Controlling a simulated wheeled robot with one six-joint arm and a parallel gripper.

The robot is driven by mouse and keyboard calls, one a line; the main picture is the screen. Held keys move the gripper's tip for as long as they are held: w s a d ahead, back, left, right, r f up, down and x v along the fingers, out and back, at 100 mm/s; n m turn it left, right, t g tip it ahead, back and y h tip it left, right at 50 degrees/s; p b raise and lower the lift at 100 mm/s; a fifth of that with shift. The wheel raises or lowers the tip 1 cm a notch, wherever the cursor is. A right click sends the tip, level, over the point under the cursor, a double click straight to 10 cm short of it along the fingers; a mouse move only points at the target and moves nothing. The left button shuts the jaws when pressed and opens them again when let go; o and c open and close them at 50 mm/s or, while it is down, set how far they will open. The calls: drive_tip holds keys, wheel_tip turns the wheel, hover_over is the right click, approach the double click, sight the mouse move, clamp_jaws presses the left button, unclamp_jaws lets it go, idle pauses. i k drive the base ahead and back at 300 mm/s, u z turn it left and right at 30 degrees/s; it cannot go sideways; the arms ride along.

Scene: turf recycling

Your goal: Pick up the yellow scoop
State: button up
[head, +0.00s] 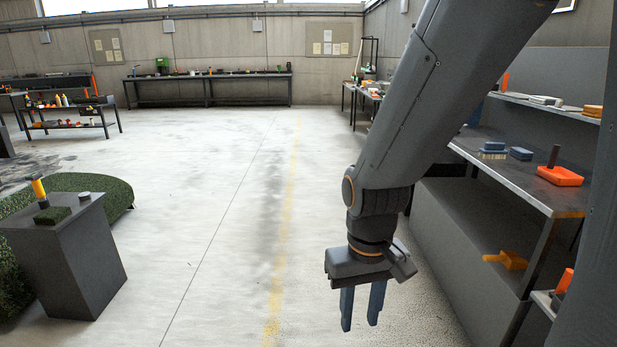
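A yellow-orange thing with a short handle, which looks like the yellow scoop (512,260), lies low down at the right, in the lower part of the grey workbench. Its handle points left. My gripper (360,322) hangs over the concrete floor with its fingers pointing down. The two blue-grey fingers are apart and nothing shows between them. The gripper is well to the left of the scoop and not touching it.
The workbench top (490,150) holds blue brushes (520,153) and an orange tool (560,176) with a dark handle. Another orange-handled tool (565,281) sits at the lower right. A grey pedestal (70,265) stands left beside rolled turf (105,190). The middle floor is clear.

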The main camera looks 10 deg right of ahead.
sight(510, 260)
drive_tip(key=z, duration=0.75)
drive_tip(key=i, duration=1.8)
drive_tip(key=z, duration=0.95)
